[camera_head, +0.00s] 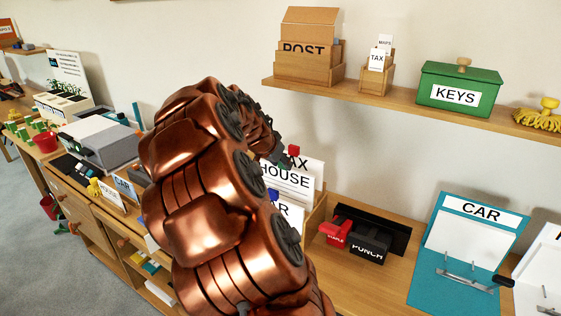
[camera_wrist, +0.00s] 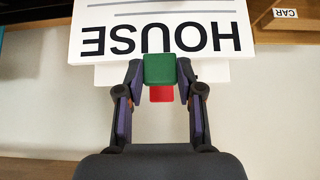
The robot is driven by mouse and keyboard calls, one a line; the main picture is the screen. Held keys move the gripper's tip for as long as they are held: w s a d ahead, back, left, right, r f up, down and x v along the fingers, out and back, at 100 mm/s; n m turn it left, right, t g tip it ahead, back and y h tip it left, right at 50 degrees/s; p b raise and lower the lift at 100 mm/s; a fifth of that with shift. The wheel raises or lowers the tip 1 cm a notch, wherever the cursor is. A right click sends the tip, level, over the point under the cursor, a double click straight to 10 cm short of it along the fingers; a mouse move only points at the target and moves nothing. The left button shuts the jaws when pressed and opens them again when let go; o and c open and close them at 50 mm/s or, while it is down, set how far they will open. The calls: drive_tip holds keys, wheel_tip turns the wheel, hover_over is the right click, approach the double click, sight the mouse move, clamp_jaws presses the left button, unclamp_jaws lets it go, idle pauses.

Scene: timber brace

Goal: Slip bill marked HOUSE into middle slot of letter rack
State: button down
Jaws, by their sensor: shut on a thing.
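The HOUSE bill (camera_head: 287,180) is a white card with black letters. It shows upside down in the wrist view (camera_wrist: 160,38) with a green tab (camera_wrist: 160,69) on its edge. My gripper (camera_wrist: 160,72) is shut on the green tab. In the head view the bill stands between the TAX bill (camera_head: 312,170) behind, with a red tab (camera_head: 293,150), and a CAR bill (camera_head: 292,212) in front, at the wooden letter rack (camera_head: 316,218). My arm hides most of the rack and my fingers, so I cannot tell how deep the bill sits.
A red stapler (camera_head: 337,233) and black punch (camera_head: 370,246) stand right of the rack. A teal CAR board (camera_head: 430,285) lies farther right. A wall shelf (camera_head: 400,97) above carries a POST box (camera_head: 308,70), small TAX holder (camera_head: 377,72) and green KEYS box (camera_head: 458,88).

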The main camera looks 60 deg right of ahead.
drive_tip(key=shift+f+b, duration=0.65)
drive_tip(key=shift+f, duration=0.6)
drive_tip(key=shift+c, duration=0.9)
unclamp_jaws()
wheel_tip(320, 180, up, 8)
drive_tip(key=p, duration=0.2)
idle(0.5)
idle(0.4)
